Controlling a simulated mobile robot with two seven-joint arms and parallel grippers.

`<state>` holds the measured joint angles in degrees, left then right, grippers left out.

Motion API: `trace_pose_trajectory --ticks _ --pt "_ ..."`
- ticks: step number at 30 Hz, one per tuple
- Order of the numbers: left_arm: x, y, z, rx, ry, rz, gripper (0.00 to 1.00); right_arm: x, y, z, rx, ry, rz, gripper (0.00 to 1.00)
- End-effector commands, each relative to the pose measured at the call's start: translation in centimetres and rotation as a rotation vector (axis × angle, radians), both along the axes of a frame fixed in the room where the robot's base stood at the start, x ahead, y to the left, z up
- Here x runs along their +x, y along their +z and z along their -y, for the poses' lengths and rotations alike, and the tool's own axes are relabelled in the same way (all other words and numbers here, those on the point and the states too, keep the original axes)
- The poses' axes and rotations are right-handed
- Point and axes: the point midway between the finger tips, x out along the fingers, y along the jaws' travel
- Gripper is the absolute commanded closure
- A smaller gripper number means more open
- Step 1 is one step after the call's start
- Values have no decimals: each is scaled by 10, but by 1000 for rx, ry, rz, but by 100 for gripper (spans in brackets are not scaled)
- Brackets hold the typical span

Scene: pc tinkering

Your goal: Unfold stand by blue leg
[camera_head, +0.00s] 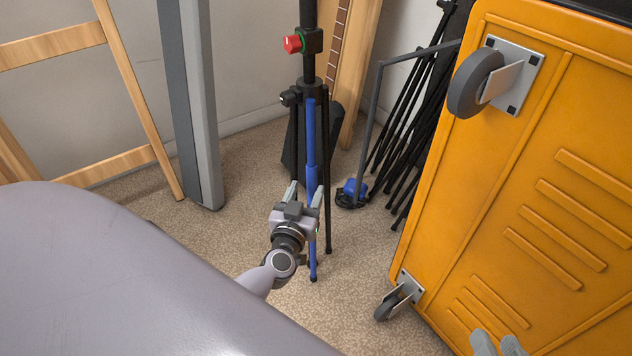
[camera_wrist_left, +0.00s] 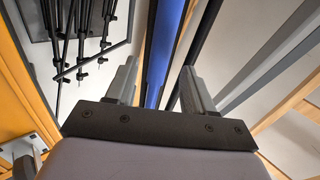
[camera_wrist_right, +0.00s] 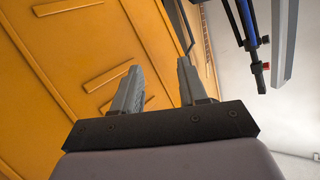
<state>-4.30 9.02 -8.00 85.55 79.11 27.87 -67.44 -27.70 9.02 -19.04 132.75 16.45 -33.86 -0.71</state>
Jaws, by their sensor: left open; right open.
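The black stand (camera_head: 309,75) is upright in the middle of the head view, its legs hanging close to its column. The blue leg (camera_head: 311,150) runs down its front side, its foot near the carpet. My left gripper (camera_head: 306,190) is open, with its fingers pointing at the lower half of the blue leg. In the left wrist view the blue leg (camera_wrist_left: 165,45) shows beyond and between the two open fingers, seemingly not gripped. My right gripper (camera_head: 497,342) is open and empty at the bottom right, in front of the orange cabinet. The right wrist view shows the blue leg (camera_wrist_right: 248,28) at upper right.
The orange cabinet (camera_head: 540,170) with grey casters fills the right side. Folded black stands (camera_head: 405,120) lean behind it, near a small blue-and-black item (camera_head: 352,192). A grey post (camera_head: 190,100) and wooden ladder (camera_head: 125,75) stand left. Carpet (camera_head: 345,290) is clear in front.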

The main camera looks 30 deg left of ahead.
Motion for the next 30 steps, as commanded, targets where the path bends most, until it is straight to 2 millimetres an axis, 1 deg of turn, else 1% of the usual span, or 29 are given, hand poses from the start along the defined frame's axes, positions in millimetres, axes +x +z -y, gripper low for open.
trace_pose_trajectory --ticks 1,6,12,16,23,26,27,28,30 --pt "8 -2 -3 1 0 3 47 -1 -4 2 -10 -3 12 57" --pt "31 -2 -11 0 0 3 47 -2 -4 8 -45 -15 56 57" --pt "49 -1 -16 -1 -1 1 47 -3 -3 14 -77 -26 96 57" --pt "53 -1 -18 0 -1 -1 47 -3 -2 15 -84 -28 105 57" --pt "53 0 -18 0 -1 -1 47 -3 -2 15 -86 -29 106 57" --pt "53 0 -18 0 -2 -1 76 -3 -2 15 -86 -29 106 57" --pt "53 0 -18 0 -2 -1 90 -3 -2 15 -86 -29 106 57" --pt "53 0 -18 0 -2 0 99 -3 -2 15 -86 -29 106 57" --pt "53 0 -18 0 -2 0 100 -3 -2 15 -86 -29 106 57"
